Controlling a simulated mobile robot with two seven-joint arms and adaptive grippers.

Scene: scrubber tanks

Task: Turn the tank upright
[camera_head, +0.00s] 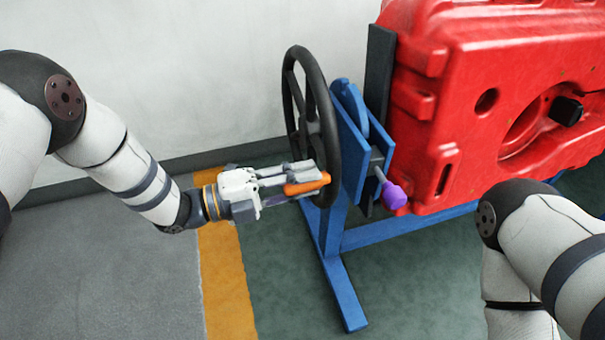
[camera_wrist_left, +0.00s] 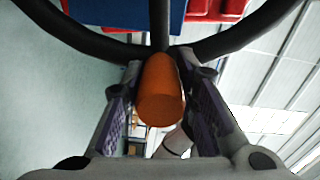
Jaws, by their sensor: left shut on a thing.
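The red tank (camera_head: 465,90) is mounted on a blue stand (camera_head: 343,285) at the right of the head view; its far right end is cut off. A black handwheel (camera_head: 331,140) stands on the stand's left side. My left gripper (camera_head: 303,179) is at the wheel's lower rim, shut on its orange handle (camera_head: 309,187). The left wrist view shows the orange handle (camera_wrist_left: 161,95) between the fingers, with the wheel rim (camera_wrist_left: 88,42) beyond. A purple knob (camera_head: 393,196) on a pin sticks out of the stand beside the tank. My right gripper is out of view.
A white wall (camera_head: 180,70) stands behind the wheel. The floor is grey at left and green under the stand, with a yellow stripe (camera_head: 226,275) between. My right arm is close in front of the tank's lower right part.

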